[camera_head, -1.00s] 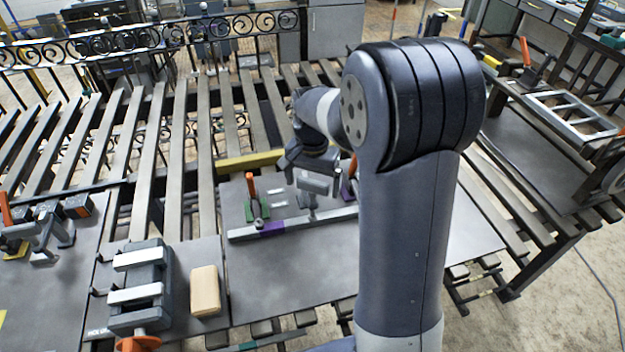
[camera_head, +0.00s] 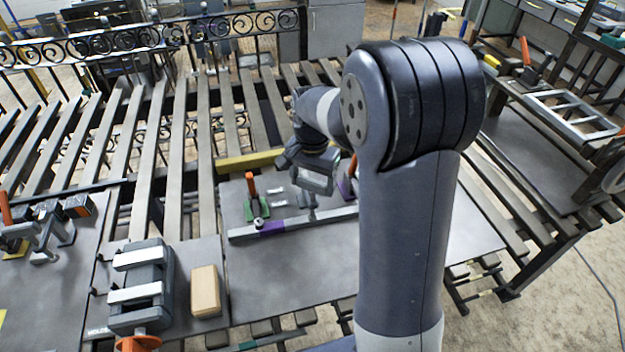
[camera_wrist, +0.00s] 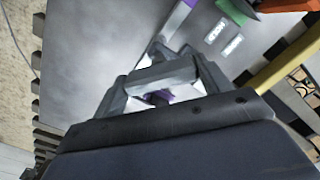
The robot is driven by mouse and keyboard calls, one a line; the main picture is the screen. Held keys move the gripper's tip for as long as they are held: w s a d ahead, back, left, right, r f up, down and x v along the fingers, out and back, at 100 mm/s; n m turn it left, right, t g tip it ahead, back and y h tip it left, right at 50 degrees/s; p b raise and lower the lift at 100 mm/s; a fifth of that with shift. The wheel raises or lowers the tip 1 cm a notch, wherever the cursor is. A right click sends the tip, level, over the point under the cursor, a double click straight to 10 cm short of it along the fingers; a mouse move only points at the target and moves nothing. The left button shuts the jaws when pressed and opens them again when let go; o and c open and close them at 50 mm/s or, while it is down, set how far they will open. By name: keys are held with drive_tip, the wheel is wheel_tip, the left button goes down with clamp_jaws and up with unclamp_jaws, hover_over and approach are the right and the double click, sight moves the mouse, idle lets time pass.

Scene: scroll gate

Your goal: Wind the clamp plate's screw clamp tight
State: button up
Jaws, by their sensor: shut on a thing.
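The clamp plate (camera_head: 330,245) is a grey sheet on the slatted bench, with a long grey bar (camera_head: 318,217) across it. My gripper (camera_head: 312,192) is over the bar's right half, pointing down. In the wrist view its fingers (camera_wrist: 160,88) close around a small purple part (camera_wrist: 158,97), which I take to be the screw clamp's handle. The fingers and my wrist hide most of the screw clamp, so I cannot see how tight it is. The bar has a purple patch (camera_head: 271,228) left of my gripper, also in the wrist view (camera_wrist: 178,18).
A green toggle clamp with an orange handle (camera_head: 251,186) stands left of my gripper, near two white strips. A yellow bar (camera_head: 248,161) lies behind. A grey vise (camera_head: 141,285) and a wooden block (camera_head: 205,291) stand at front left. The plate's front is clear.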

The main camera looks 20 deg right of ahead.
drive_tip(key=m, duration=0.7)
drive_tip(key=shift+m, duration=0.3)
drive_tip(key=m, duration=0.3)
drive_tip(key=shift+m, duration=2.1)
drive_tip(key=o, duration=1)
drive_tip(key=shift+r, duration=0.1)
